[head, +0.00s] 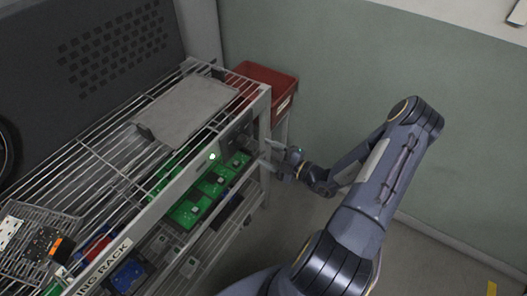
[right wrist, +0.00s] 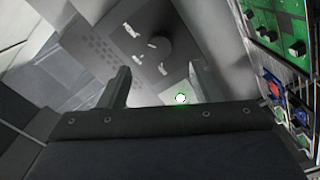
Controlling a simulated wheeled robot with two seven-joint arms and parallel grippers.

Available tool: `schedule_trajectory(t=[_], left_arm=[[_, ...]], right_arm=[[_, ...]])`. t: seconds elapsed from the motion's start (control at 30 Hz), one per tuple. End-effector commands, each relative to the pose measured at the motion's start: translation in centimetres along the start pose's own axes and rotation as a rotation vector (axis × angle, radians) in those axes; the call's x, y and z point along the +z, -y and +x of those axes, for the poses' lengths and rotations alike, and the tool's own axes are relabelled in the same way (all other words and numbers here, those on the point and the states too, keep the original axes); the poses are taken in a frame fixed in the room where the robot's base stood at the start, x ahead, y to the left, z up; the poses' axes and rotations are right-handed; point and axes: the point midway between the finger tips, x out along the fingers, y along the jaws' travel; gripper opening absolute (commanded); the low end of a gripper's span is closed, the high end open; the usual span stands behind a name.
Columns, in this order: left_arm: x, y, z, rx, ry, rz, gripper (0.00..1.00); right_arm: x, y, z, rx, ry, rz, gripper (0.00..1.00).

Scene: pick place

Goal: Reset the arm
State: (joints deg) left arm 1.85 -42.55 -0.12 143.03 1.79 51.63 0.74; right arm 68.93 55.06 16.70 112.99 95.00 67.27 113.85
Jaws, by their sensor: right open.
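My right arm (head: 372,200) comes in from the lower right in the head view and bends back toward the rack. My right gripper (head: 268,154) is open and empty, its fingers pointing left at the right end of the wire rack. I cannot tell whether the fingertips touch the rack. In the right wrist view one dark finger (right wrist: 121,84) stands up left of centre, with no object held beside it. My left gripper is not in view.
The metal rack (head: 150,213) holds green circuit boards (head: 187,212) on a lower shelf and a grey flat panel (head: 187,110) on top. A red bin (head: 264,76) stands at its far end. Open floor (head: 440,262) lies right of my arm, before a green wall (head: 330,60).

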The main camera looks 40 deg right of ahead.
Motion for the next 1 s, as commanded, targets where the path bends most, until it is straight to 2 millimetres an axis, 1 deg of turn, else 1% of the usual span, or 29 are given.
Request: schedule_trajectory(t=[0.47, 0.53, 0.57, 0.67, 0.7, 0.77, 0.8, 0.87, 0.9, 0.97, 1.0], left_arm=[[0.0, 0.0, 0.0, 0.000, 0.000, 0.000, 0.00], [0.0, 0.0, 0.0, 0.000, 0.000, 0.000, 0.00], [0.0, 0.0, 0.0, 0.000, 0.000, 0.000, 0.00], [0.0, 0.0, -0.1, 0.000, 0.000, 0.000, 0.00], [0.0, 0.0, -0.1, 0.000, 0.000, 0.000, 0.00], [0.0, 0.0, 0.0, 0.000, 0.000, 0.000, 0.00], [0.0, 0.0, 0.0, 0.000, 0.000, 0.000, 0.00], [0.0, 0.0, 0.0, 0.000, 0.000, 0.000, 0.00], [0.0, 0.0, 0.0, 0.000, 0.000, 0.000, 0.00], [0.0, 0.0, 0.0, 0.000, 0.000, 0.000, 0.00], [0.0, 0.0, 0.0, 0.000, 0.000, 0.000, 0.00]], right_arm=[[-0.1, -0.1, 0.1, -0.002, -0.004, -0.006, 0.58], [-0.9, -0.5, 0.4, -0.018, -0.031, -0.056, 0.58], [-1.6, -0.7, 0.7, -0.032, -0.055, -0.098, 0.58], [-5.7, -2.1, 1.7, -0.102, -0.194, -0.348, 0.58], [-7.9, -2.7, 2.0, -0.133, -0.275, -0.493, 0.58], [-11.6, -3.3, 2.1, -0.175, -0.418, -0.742, 0.58], [-14.1, -3.6, 1.9, -0.194, -0.523, -0.920, 0.58], [-17.5, -3.9, 1.2, -0.206, -0.680, -1.185, 0.58], [-19.6, -4.0, 0.5, -0.203, -0.785, -1.361, 0.58], [-22.2, -4.0, -0.8, -0.183, -0.946, -1.622, 0.58], [-23.8, -4.0, -1.8, -0.159, -1.051, -1.793, 0.58]])
